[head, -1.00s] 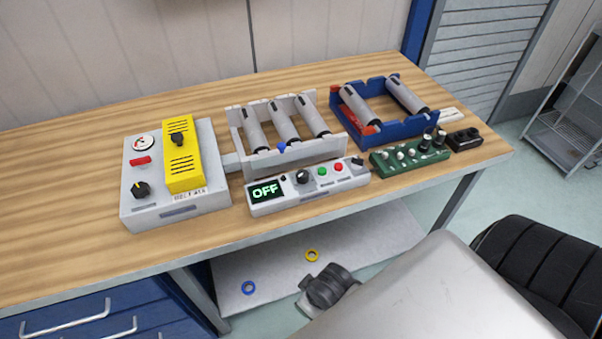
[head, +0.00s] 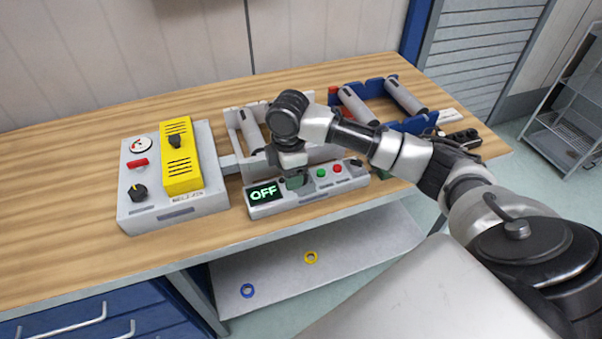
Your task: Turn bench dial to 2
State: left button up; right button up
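The bench control box (head: 264,208) is a long light-grey panel near the bench's front edge. Its display (head: 264,194) reads OFF in green. Green and red buttons sit to the right of the display, with a dark knob at the right end. My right gripper (head: 296,182) reaches in from the right and points down over the spot of the box's black dial. The gripper hides that dial, so its setting does not show. Whether the fingers are open or closed on the dial cannot be made out. My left gripper is not in view.
A grey box with a yellow cover (head: 181,178), a gauge and a black knob stands left of the panel. Behind are a roller rack (head: 232,130) and a blue frame (head: 375,92) with rollers. A green knob board is mostly behind my arm. The bench's left side is clear.

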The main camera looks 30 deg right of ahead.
jog(key=w+d+r, duration=0.2)
jog(key=d+r, duration=0.2)
jog(key=d, duration=0.1)
notch_tip(320, 180, down, 10)
jog(key=shift+f+p, duration=0.2)
jog(key=shift+p, duration=0.55)
jog(key=c, duration=0.9)
jog(key=shift+r, duration=0.1)
